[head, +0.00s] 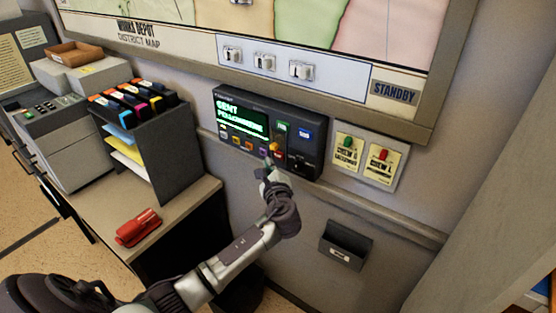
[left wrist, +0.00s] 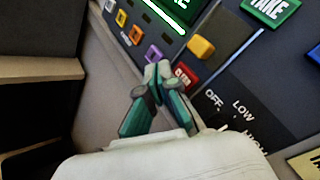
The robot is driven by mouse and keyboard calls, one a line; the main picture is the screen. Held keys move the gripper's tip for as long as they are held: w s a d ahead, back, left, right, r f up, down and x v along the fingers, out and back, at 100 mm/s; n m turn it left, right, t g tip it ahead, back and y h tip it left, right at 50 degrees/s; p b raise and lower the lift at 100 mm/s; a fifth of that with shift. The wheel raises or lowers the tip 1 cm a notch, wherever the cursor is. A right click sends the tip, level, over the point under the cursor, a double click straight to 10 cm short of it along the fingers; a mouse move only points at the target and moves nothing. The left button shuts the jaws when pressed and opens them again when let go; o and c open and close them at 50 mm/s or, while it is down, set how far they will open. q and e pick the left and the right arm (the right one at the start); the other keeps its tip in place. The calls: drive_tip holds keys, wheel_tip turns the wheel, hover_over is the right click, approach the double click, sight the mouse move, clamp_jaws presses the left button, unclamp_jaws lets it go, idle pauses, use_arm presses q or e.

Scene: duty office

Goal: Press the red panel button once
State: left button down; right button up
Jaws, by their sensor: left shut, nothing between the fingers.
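The dark panel (head: 229,101) is fixed to the wall, with a lit green-text screen and a row of coloured buttons. The red button (head: 278,155) sits low on the panel, below a yellow button. In the left wrist view the red button (left wrist: 185,76) shows just right of my fingertips, partly hidden by them. My left gripper (head: 268,173) is shut and empty, with its tips right at the panel's lower edge area. The gripper (left wrist: 158,70) also shows in the left wrist view. Contact with the red button cannot be told. My right gripper is out of view.
A small wall holder (head: 345,245) hangs below. A red stapler (head: 138,227) and a file rack (head: 170,150) stand on the desk at left. A map board hangs above.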

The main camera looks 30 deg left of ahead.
use_arm(q)
drive_tip(key=shift+w, duration=0.6)
idle(1.1)
drive_tip(key=shift+w+d, duration=0.1)
drive_tip(key=shift+w, duration=0.35)
drive_tip(key=shift+w+r+b, duration=0.1)
drive_tip(key=shift+w+b, duration=0.2)
drive_tip(key=shift+w, duration=0.05)
idle(0.5)
drive_tip(key=shift+s, duration=0.15)
drive_tip(key=shift+s+p, duration=0.5)
drive_tip(key=shift+s, duration=0.2)
